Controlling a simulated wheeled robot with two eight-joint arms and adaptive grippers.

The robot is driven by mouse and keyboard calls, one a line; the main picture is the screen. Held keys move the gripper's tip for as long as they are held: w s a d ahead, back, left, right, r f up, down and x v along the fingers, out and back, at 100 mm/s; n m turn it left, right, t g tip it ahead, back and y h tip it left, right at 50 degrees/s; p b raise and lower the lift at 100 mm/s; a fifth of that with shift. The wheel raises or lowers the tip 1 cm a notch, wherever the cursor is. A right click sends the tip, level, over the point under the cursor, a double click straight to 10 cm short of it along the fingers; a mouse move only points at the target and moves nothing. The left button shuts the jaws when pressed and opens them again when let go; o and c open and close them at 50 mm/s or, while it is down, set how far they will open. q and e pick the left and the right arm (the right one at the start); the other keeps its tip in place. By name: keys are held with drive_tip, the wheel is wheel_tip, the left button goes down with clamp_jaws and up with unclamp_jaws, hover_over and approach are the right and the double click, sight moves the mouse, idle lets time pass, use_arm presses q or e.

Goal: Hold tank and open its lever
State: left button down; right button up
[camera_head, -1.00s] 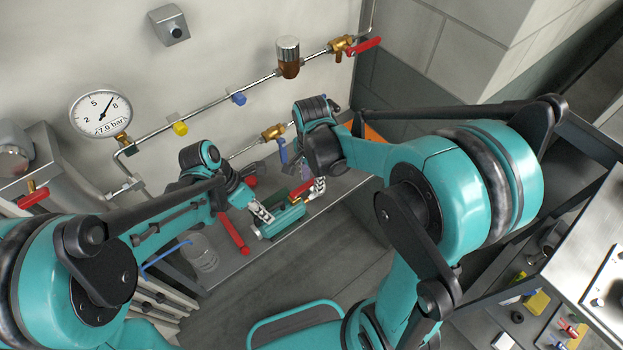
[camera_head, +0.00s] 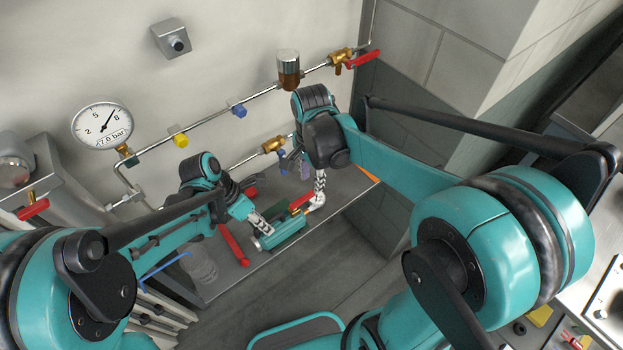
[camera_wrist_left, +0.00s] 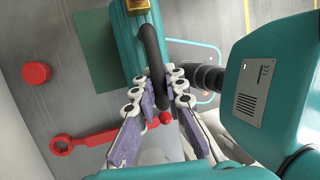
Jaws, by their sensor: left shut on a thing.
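The teal tank (camera_head: 283,236) lies on the grey bench, with a red lever (camera_head: 301,202) at its right end. In the left wrist view the tank (camera_wrist_left: 122,45) shows a black handle (camera_wrist_left: 151,60) and a bit of brass at its top. My left gripper (camera_head: 265,225) is at the tank's left part; in the left wrist view its fingers (camera_wrist_left: 157,108) are closed around the handle. My right gripper (camera_head: 318,200) is beside the lever at the tank's right end. Its fingers are too small to tell whether they are shut or touch the lever.
A long red wrench-like tool (camera_head: 233,245) lies left of the tank. A clear jar (camera_head: 200,266) stands further left. Behind are a pressure gauge (camera_head: 102,123) and a wall pipe with valves, including a lower brass valve (camera_head: 272,145). The floor before the bench is clear.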

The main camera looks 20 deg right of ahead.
use_arm(q)
drive_tip(key=c, duration=1.5)
unclamp_jaws()
